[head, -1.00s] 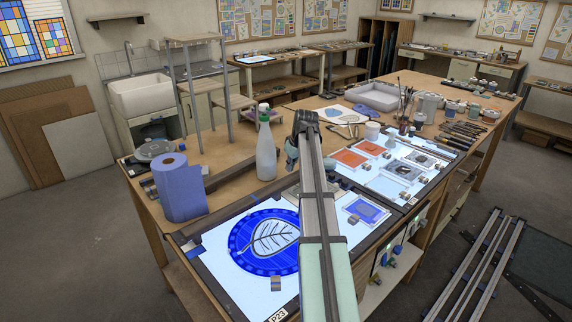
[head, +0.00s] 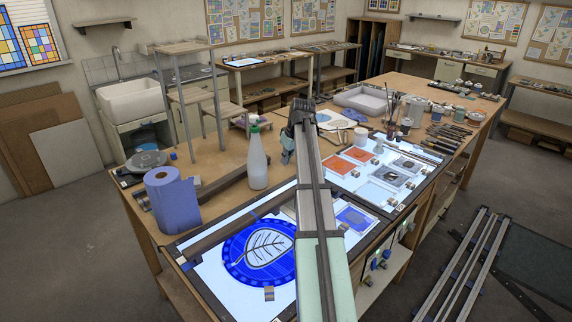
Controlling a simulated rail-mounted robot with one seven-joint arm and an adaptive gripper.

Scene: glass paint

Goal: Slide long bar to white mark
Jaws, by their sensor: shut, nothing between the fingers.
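A long dark grey bar (head: 222,232) lies along the back-left side of the near light table, running from its left corner until my arm hides it. I cannot tell it surely from the table's frame. A small blue strip shows just in front of it. I cannot make out a white mark. My arm rises from the bottom centre over the light table and bends down at its far end.
A blue painted disc with a leaf (head: 262,252) lies on the lit table. Glass panels (head: 385,175), jars and brushes fill the bench to the right. Floor rails (head: 462,265) lie at the lower right.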

